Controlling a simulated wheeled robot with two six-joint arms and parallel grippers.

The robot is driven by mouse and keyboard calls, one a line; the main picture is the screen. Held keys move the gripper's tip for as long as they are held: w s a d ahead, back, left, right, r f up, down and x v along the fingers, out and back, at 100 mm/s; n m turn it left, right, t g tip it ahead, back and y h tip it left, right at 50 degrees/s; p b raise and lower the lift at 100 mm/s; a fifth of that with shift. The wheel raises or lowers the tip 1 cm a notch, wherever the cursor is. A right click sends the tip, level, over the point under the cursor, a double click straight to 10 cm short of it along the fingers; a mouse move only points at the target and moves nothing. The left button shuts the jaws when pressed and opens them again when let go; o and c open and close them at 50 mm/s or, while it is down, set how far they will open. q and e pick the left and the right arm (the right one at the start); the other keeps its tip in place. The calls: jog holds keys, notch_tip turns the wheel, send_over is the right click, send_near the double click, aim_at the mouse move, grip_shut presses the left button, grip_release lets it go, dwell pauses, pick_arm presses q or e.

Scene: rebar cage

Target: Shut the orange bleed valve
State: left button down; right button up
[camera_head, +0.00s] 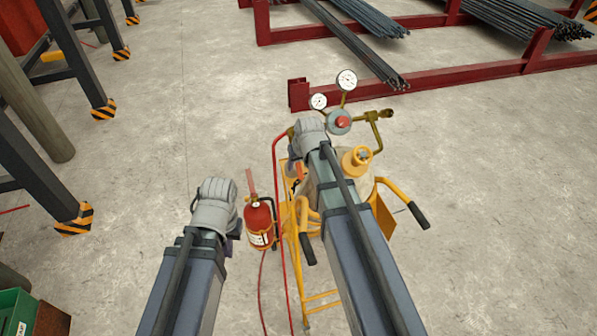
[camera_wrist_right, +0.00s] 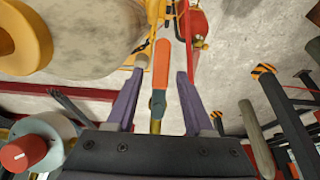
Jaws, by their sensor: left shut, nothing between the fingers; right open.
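The orange bleed valve lever (camera_wrist_right: 161,65) shows in the right wrist view, with a brassy body (camera_wrist_right: 157,103) at its lower end. It lies between the two spread purple fingers of my right gripper (camera_wrist_right: 163,72), with a visible gap on each side. The gripper is open. In the head view a small orange piece of the lever (camera_head: 299,170) shows beside my right wrist, which hides most of it. My left gripper (camera_head: 235,229) is shut and empty, left of the fire extinguisher, mostly hidden by its own wrist.
A regulator with a red knob (camera_head: 342,122) and two gauges (camera_head: 347,80) stands above the yellow cylinder cart (camera_head: 379,196). A fire extinguisher (camera_head: 260,224) and red hose (camera_head: 279,170) are left of the cart. Red racks (camera_head: 440,77) with rebar stand behind. Open floor lies right.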

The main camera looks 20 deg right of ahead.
jog(key=shift+w+f, duration=0.2)
jog(key=shift+f, duration=0.25)
jog(key=shift+r, duration=0.1)
grip_shut()
dwell(1.0)
